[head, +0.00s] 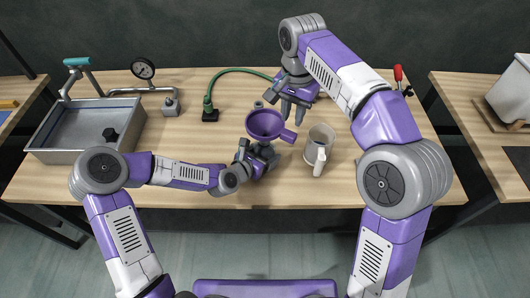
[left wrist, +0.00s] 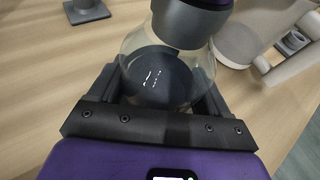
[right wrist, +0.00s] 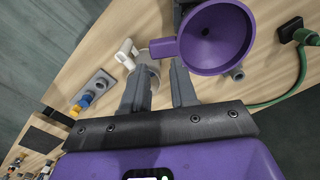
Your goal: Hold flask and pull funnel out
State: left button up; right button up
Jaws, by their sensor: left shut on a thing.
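The clear round flask (left wrist: 160,78) is between the fingers of my left gripper (head: 262,152), which is shut on it. The flask is mostly hidden in the head view. The purple funnel (head: 265,124) sits in the top of the flask, above my left gripper, with its side handle (head: 288,136) pointing right. A grey collar (left wrist: 190,22) shows at the flask neck in the left wrist view. My right gripper (head: 291,107) is open and empty, behind and to the right of the funnel. In the right wrist view the funnel (right wrist: 215,38) and its handle are beyond the fingertips, apart from them.
A pale mug (head: 319,150) stands right of the funnel. A green hose (head: 238,71) runs behind to a dark block (head: 210,115). A metal sink (head: 85,147) with tap and gauge (head: 143,68) is at the left.

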notch_tip(320, 180, up, 7)
jog(key=shift+f, duration=0.15)
jog(key=shift+o, duration=0.2)
jog(key=shift+o, duration=1.3)
jog(key=shift+f, duration=0.1)
jog(key=shift+o, duration=1)
jog(key=shift+d+f, duration=0.1)
jog(key=shift+f, duration=0.2)
jog(key=g+y, duration=0.3)
jog(key=y, duration=0.2)
send_over(293, 139)
notch_tip(293, 139, down, 6)
jog(key=s+d+f+m+t+y, duration=0.1)
jog(key=s+f+m+t+y, duration=0.2)
jog(key=m+y, duration=0.45)
jog(key=d+f+m+t+y, duration=0.2)
jog(key=d+f+m+t, duration=0.3)
jog(key=d+m+t, duration=0.45)
jog(key=shift+m+g+h, duration=0.35)
jog(key=shift+m+g, duration=0.2)
jog(key=shift+m, duration=0.05)
jog(key=shift+s+a+x, duration=0.15)
jog(key=shift+s+x, duration=0.1)
jog(key=shift+x, duration=1.65)
jog(key=shift+s+a+x, duration=0.15)
jog(key=shift+s+x, duration=0.1)
jog(key=shift+x, duration=1.65)
jog(key=shift+s+a+x, duration=0.15)
jog(key=shift+s+x, duration=0.05)
jog(key=shift+x, duration=1.7)
